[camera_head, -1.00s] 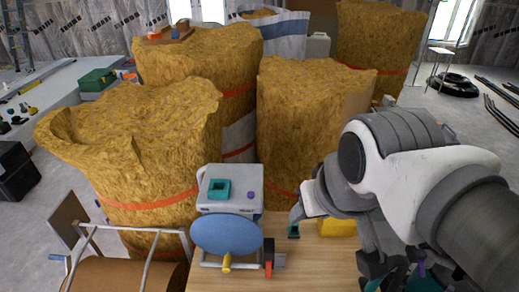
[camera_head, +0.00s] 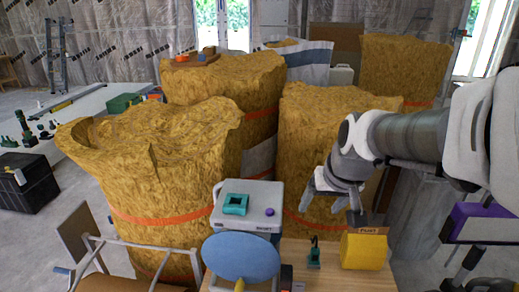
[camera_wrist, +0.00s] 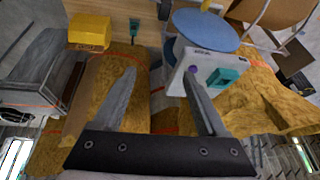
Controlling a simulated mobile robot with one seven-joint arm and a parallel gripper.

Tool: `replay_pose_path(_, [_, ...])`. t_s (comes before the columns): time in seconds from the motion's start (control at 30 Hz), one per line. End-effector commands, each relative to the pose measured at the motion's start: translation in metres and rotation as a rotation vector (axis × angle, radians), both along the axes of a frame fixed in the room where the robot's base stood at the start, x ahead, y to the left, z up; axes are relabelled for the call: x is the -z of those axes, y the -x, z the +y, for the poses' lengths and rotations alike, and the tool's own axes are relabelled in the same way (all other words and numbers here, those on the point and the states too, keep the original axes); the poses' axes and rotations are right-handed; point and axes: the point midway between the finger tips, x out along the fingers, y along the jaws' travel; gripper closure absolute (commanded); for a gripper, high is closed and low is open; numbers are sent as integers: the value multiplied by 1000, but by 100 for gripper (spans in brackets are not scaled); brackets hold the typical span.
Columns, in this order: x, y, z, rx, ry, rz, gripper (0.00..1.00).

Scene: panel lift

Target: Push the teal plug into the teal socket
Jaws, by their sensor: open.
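The teal plug (camera_head: 314,256) stands on the wooden table, left of a yellow box. It also shows in the wrist view (camera_wrist: 134,32), beyond my fingertips and apart from them. The square teal socket (camera_head: 236,204) is on top of a pale grey box (camera_head: 258,191), next to a purple button (camera_head: 270,212). The socket (camera_wrist: 222,78) also shows right of my fingers in the wrist view. My gripper (camera_head: 329,209) is open, with nothing between its fingers (camera_wrist: 158,74). In the head view it appears above the plug and right of the grey box.
A yellow box (camera_head: 363,251) stands on the table right of the plug. A blue oval disc (camera_head: 241,257) is in front of the grey box. Large straw-coloured bales (camera_head: 160,165) with orange bands rise behind the table. A metal-framed chair (camera_head: 115,268) is at the lower left.

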Motion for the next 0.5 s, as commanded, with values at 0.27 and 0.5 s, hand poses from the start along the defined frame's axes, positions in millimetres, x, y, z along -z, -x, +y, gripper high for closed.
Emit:
replay_pose_path(0.27, [124,-84,-39,68,13,36,25])
replay_pose_path(0.5, [217,-131,-72,110,50,55,25])
